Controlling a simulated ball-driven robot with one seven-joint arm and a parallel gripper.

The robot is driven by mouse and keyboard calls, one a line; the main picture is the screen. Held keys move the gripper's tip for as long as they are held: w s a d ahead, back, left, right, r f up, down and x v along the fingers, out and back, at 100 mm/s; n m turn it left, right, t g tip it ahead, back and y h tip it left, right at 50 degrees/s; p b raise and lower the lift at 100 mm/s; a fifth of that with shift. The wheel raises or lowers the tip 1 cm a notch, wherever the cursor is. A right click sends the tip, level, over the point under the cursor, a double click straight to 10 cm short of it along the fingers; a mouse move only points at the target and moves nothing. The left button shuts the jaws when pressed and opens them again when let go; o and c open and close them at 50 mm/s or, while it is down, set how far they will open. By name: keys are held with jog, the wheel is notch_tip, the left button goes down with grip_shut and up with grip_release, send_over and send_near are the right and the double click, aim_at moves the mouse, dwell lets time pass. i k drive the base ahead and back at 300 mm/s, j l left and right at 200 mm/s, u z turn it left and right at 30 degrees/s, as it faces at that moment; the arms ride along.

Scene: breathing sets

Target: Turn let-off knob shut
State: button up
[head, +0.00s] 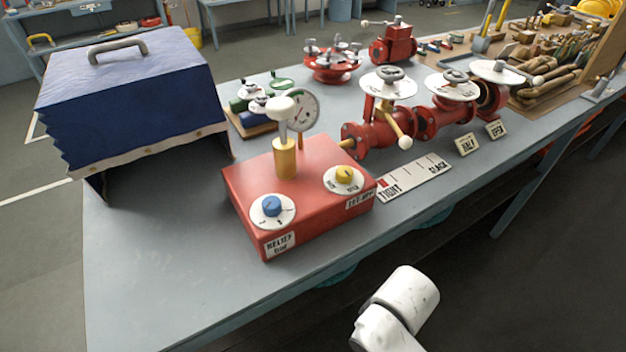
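The let-off knob is the small yellow knob (344,174) on a round white dial plate, on the top right of a red box (310,165). A label on the front edge below it seems to read LET-OFF. The knob's exact pointer position is too small to tell. A blue knob (271,205) on another white dial sits at the box's front left, above a RELIEF label (280,244). My gripper is not in view; only white rounded links of my arm show at the bottom, in front of the table and apart from the box.
A brass post with a white top (285,150) and a gauge (303,112) rise behind the knobs. Red valves with white wheels (389,82) stand behind right. A TIGHT/SLACK strip (414,179) lies right of the box. A blue cover (135,95) stands left. The front-left tabletop is clear.

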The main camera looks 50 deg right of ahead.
aim_at(343, 174)
jog(key=k+l+u, duration=0.3)
jog(key=l, duration=0.15)
jog(key=k+l+u, duration=0.3)
jog(key=k+l, duration=0.05)
